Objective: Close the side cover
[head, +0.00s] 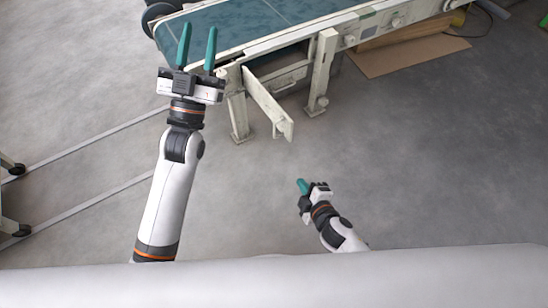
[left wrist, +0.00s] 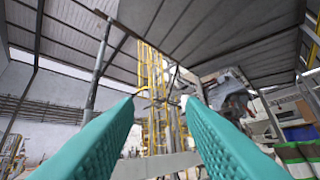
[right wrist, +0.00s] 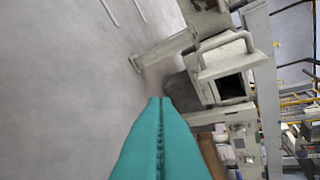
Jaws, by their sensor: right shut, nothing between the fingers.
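The side cover (head: 268,105) is a narrow, pale panel on the side of the conveyor frame. It stands swung out into the room, with its free end towards me, and the dark opening (head: 285,65) behind it is exposed. In the right wrist view the pale cover with its handle (right wrist: 224,57) shows beside the dark opening (right wrist: 232,87). My left gripper (head: 198,30) is open and empty, its teal fingers over the belt, left of the cover. My right gripper (head: 302,186) is shut and empty, low in front of the cover's free end and apart from it.
The conveyor (head: 250,30) with its green belt runs across the top. Its legs (head: 321,72) stand on both sides of the opening. A cardboard sheet (head: 410,55) lies on the floor at the upper right. The grey floor (head: 420,160) in front is clear.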

